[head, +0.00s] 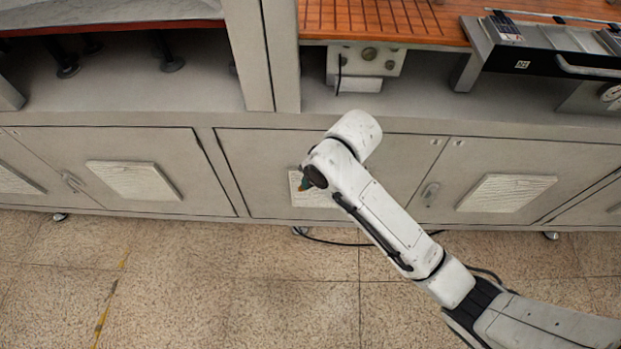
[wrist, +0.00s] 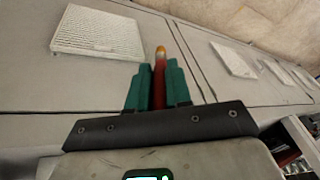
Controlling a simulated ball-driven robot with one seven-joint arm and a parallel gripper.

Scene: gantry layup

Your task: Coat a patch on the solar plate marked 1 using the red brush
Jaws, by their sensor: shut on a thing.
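My gripper (wrist: 157,74) has two green fingers, shut on the red brush (wrist: 160,58) in the wrist view. The brush is a slim red stick with an orange-yellow tip pointing away from the gripper. In the head view, my gripper (head: 304,184) is mostly hidden behind my arm, with only a bit of green showing in front of a cabinet door. The brush cannot be made out clearly there. I cannot make out a solar plate marked 1 in either view.
A long grey cabinet (head: 170,160) has white ribbed panels (head: 507,192) on its doors. Above is an orange slatted bed (head: 375,20) with a grey-black unit (head: 545,50) at right. The tiled floor (head: 220,290) is clear at lower left.

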